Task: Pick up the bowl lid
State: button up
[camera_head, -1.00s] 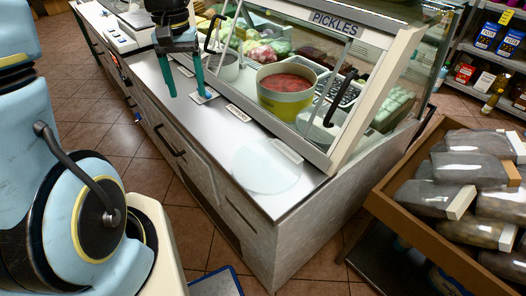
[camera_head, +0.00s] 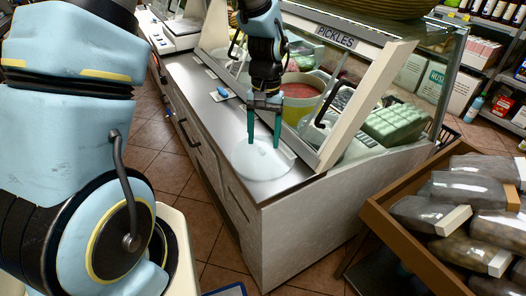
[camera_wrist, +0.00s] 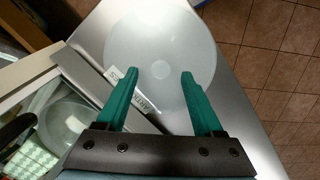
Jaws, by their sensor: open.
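The bowl lid (camera_head: 256,166) is a round, pale, translucent disc lying flat on the steel counter near its front corner. In the wrist view the lid (camera_wrist: 160,42) fills the upper middle, with a small round mark at its centre. My gripper (camera_head: 264,142) points down over the lid.
A yellow-green bowl (camera_head: 297,113) with red contents stands behind the slanted glass of the pickle case. A label strip (camera_wrist: 134,92) lies beside the lid. A wooden crate (camera_head: 392,232) of bagged goods stands at the right. The counter (camera_head: 200,88) is mostly clear to the left.

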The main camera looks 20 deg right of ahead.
aim_at(263, 153)
jog(key=shift+s+a+f, duration=0.15)
jog(key=shift+f, duration=1.05)
jog(key=shift+c, duration=0.4)
grip_shut()
